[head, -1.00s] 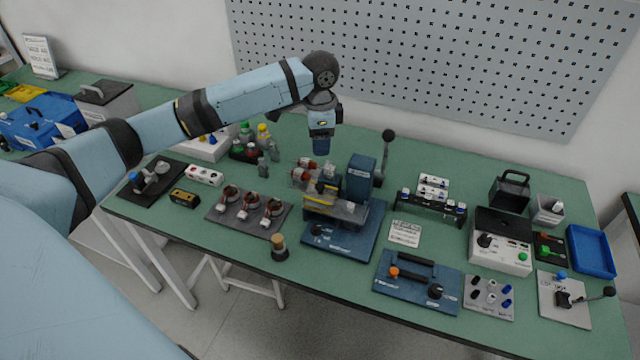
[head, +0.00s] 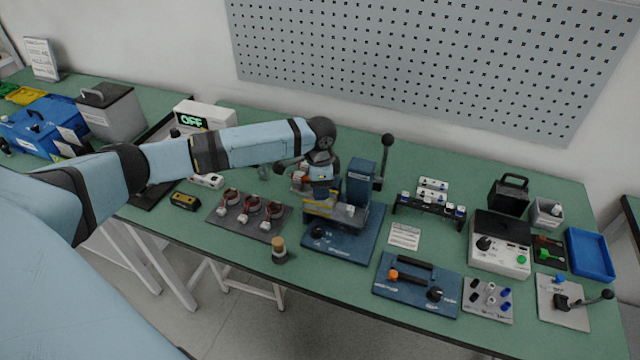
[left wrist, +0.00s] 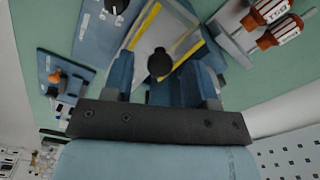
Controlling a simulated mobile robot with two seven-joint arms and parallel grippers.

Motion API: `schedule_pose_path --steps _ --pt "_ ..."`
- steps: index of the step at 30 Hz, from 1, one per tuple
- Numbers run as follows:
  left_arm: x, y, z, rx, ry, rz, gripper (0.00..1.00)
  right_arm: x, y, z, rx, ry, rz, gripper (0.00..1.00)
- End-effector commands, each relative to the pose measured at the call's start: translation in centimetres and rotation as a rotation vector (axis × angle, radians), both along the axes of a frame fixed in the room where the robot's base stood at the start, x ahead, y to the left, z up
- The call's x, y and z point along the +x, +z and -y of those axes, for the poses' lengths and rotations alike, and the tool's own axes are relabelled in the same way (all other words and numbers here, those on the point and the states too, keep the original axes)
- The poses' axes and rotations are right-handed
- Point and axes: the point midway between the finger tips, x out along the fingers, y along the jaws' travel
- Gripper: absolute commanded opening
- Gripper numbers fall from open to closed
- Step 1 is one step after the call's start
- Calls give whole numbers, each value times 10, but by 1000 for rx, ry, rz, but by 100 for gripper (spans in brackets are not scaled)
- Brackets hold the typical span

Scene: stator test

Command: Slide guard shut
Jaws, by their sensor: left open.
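The guard (head: 350,211), a clear panel with yellow edges, sits on the blue-based test fixture (head: 352,242) in the middle of the table. In the left wrist view the guard (left wrist: 184,46) shows with its yellow edge strips, and a round black knob (left wrist: 160,64) stands in front of it. My left gripper (head: 321,190) is low over the guard. In the left wrist view its fingers (left wrist: 163,78) are open, one on each side of the knob, with gaps visible. Part of the guard is hidden by the gripper in the head view. My right gripper is not in view.
The fixture's blue column (head: 360,182) and a black-knobbed lever (head: 386,160) stand right of my gripper. A grey plate with several copper-wound stators (head: 240,225) lies left. A display (head: 192,121) reads OFF.

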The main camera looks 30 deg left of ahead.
Motion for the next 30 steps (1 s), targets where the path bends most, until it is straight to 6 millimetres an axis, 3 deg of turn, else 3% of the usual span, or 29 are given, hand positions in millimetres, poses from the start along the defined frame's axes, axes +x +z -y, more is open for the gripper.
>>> schedule_pose_path --steps 6,13,19,30 --pt "0 0 0 0 0 0 50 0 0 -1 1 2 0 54" --pt "0 0 0 0 0 0 0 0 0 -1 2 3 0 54" --pt "2 2 8 -1 -1 -1 0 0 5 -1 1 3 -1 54" --pt "19 2 79 -2 0 -2 0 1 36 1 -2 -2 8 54"
